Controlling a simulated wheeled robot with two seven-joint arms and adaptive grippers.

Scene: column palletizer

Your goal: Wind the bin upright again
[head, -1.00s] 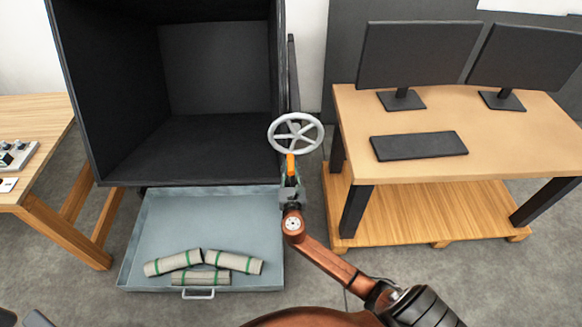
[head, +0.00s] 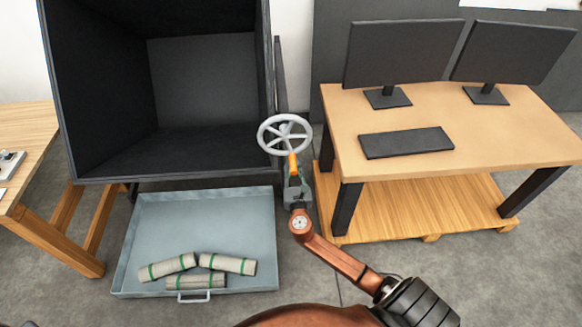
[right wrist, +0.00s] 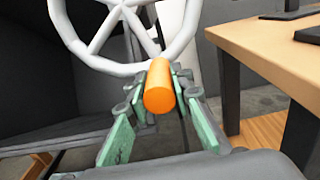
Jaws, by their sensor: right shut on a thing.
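The bin (head: 203,80) is a large dark box at the upper left of the head view, tipped with its open mouth facing me. A grey spoked handwheel (head: 262,146) is at its right side, with an orange handle (head: 292,163) at the low part of the rim. My right gripper (head: 294,178) is shut on the orange handle. In the right wrist view, the orange handle (right wrist: 159,88) sits between the green-padded fingers (right wrist: 158,110), below the white-looking wheel rim. My left gripper is not in view.
A grey tray (head: 205,225) with several green-banded rolls (head: 196,281) lies on the floor below the bin's mouth. A desk (head: 470,140) with two monitors and a keyboard stands close on the right, over a wooden pallet (head: 420,205). A wooden table (head: 30,130) is at the left.

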